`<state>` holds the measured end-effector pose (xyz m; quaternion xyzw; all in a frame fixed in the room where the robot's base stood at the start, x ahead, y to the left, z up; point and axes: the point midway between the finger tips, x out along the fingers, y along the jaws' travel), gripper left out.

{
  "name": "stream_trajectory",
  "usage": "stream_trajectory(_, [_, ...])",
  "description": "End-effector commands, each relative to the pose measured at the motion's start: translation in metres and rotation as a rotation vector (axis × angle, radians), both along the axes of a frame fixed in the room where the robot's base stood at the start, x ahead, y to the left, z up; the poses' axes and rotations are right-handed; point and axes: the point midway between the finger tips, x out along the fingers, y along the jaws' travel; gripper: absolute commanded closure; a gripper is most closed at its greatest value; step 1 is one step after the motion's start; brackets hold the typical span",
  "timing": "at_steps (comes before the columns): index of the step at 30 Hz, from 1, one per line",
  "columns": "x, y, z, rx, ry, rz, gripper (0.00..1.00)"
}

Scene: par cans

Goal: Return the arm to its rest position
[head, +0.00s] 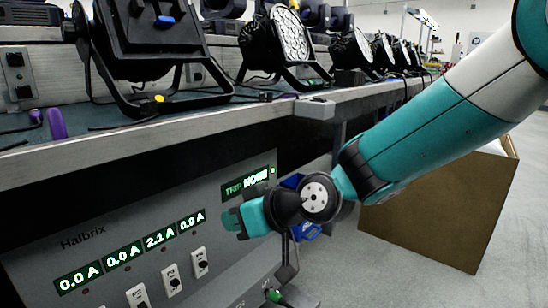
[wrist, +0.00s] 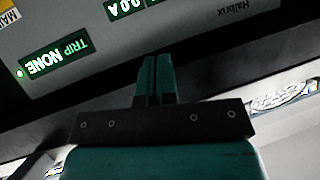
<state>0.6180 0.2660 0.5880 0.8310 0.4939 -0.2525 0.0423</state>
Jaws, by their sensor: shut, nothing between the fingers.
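My gripper (head: 236,221) is in front of the grey Halbrix panel (head: 50,270) under the bench in the head view. Its teal fingers point left, near the green TRIP NONE display (head: 247,184). In the wrist view my gripper (wrist: 155,62) shows with its fingers together and nothing between them. The panel also shows there, upside down, with the TRIP NONE display (wrist: 52,58) left of the fingers. I cannot tell whether the fingertips touch the panel. My teal and white arm reaches in from the upper right in the head view.
A bench (head: 170,129) runs above the panel, carrying several black par cans (head: 283,45). The panel has current displays (head: 125,254) and several switches (head: 171,281). A brown box (head: 430,222) stands on the floor at right, behind my arm. Grey floor (head: 515,240) is clear at far right.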

Motion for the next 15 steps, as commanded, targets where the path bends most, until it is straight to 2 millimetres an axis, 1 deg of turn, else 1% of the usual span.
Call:
stream_trajectory(1, [-0.017, -0.027, 0.042, -0.056, 0.058, -0.006, 1.0])
stream_trajectory(2, [-0.029, -0.042, 0.053, -0.094, 0.099, -0.011, 1.0])
stream_trajectory(3, [-0.045, -0.062, 0.066, -0.144, 0.155, -0.016, 1.0])
stream_trajectory(5, [-0.07, -0.09, 0.082, -0.213, 0.235, -0.028, 1.0])
stream_trajectory(6, [-0.086, -0.107, 0.09, -0.256, 0.284, -0.039, 1.0])
stream_trajectory(8, [-0.109, -0.13, 0.1, -0.314, 0.351, -0.056, 1.0])
stream_trajectory(9, [-0.124, -0.144, 0.107, -0.348, 0.393, -0.068, 1.0])
stream_trajectory(15, [-0.193, -0.202, 0.131, -0.497, 0.572, -0.129, 1.0])
